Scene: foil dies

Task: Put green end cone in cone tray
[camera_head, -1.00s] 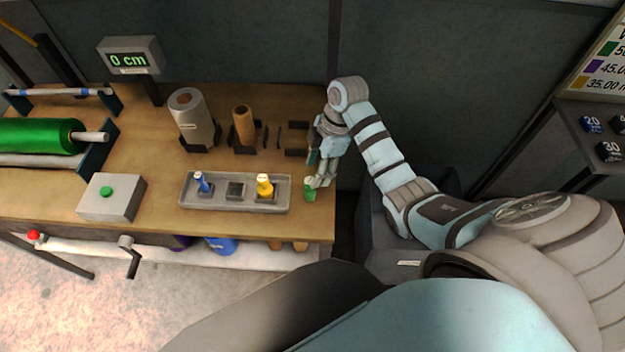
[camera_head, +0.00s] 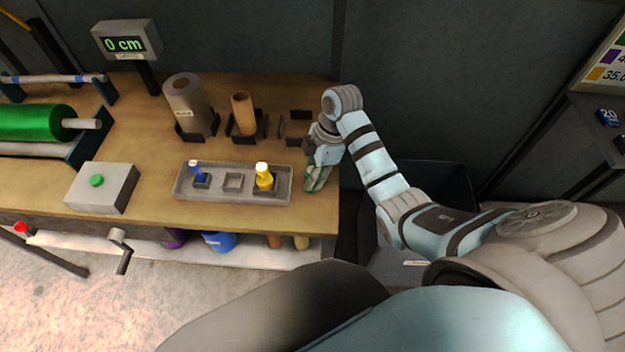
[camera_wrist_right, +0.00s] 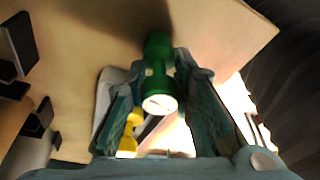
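The green end cone (camera_wrist_right: 160,75) sits between the fingers of my right gripper (camera_wrist_right: 155,85) in the right wrist view, its pale end toward the camera. The fingers appear closed on its narrow part. In the head view my right gripper (camera_head: 316,178) is just right of the cone tray (camera_head: 210,197), low over the table's right end. The cone is mostly hidden there, and I cannot tell whether it touches the table. The grey tray holds a blue cone (camera_head: 195,171) in its left socket and a yellow cone (camera_head: 264,177) in its right socket. The middle socket (camera_head: 233,183) is empty. My left gripper is not in view.
A grey box with a green button (camera_head: 97,181) stands left of the tray. Behind the tray are a grey roll (camera_head: 187,103) and a brown tube (camera_head: 243,114) in black holders. Dark brackets (camera_head: 295,128) stand behind my right gripper. The table ends just right of it.

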